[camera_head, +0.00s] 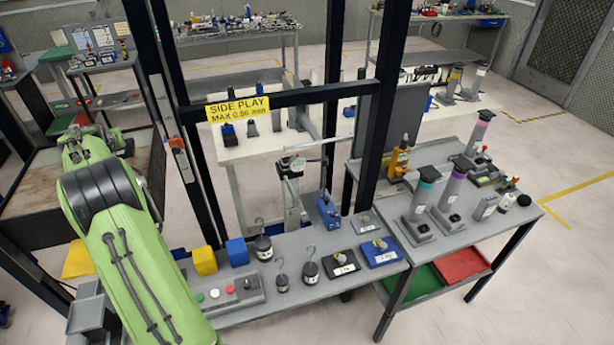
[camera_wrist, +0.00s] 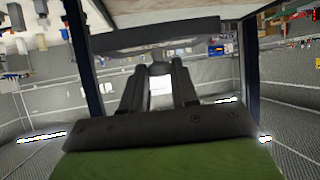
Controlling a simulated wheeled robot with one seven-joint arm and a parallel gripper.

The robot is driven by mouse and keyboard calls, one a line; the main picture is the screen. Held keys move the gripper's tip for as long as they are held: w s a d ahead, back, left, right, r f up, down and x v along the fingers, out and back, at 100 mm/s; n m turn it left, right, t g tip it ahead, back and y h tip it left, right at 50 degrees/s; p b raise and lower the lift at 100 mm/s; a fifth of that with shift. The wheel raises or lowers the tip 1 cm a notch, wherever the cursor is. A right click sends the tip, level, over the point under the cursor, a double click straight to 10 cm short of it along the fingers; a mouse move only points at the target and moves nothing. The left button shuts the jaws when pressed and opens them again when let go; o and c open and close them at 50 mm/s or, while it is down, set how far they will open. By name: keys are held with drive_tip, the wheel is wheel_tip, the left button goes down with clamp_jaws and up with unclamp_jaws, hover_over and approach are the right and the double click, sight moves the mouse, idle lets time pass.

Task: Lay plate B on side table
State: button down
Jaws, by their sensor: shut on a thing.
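My gripper (camera_wrist: 160,75) shows in the wrist view, its two dark fingers close together. They are shut on what looks like a dark flat plate (camera_wrist: 150,38), seen nearly edge-on across their tips. No letter is readable on it, so I cannot tell whether it is plate B. In the head view my green arm reaches up the left side, and my gripper is not clearly visible there. The grey table (camera_head: 455,225) at the right, beside the main bench (camera_head: 305,290), may be the side table.
Dark posts and a crossbar with a yellow sign (camera_head: 238,108) stand behind the bench. Hooked weights (camera_head: 311,270), a yellow block (camera_head: 204,261) and a button panel (camera_head: 225,295) occupy the bench. Cylinder stands (camera_head: 422,205) crowd the right table. A dark upright panel (camera_head: 403,125) rises behind it.

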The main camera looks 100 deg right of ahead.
drive_tip(key=shift+w+a, duration=0.15)
drive_tip(key=shift+a, duration=0.05)
drive_tip(key=w+a+f+n+t+y, duration=0.2)
drive_tip(key=a+f, duration=0.6)
drive_tip(key=a, duration=1.2)
drive_tip(key=w+a+f+n+t+y, duration=0.3)
drive_tip(key=w+a+f+n+y, duration=0.2)
drive_tip(key=a, duration=1.5)
drive_tip(key=w+a+f+n+t+y, duration=0.2)
drive_tip(key=w+a+f+n+y, duration=0.2)
drive_tip(key=a+f, duration=0.9)
drive_tip(key=w+a+n, duration=0.2)
drive_tip(key=a, duration=0.5)
drive_tip(key=shift+w+a+n+t, duration=0.2)
drive_tip(key=shift+w+n+t, duration=0.1)
drive_tip(key=shift+w+t, duration=0.1)
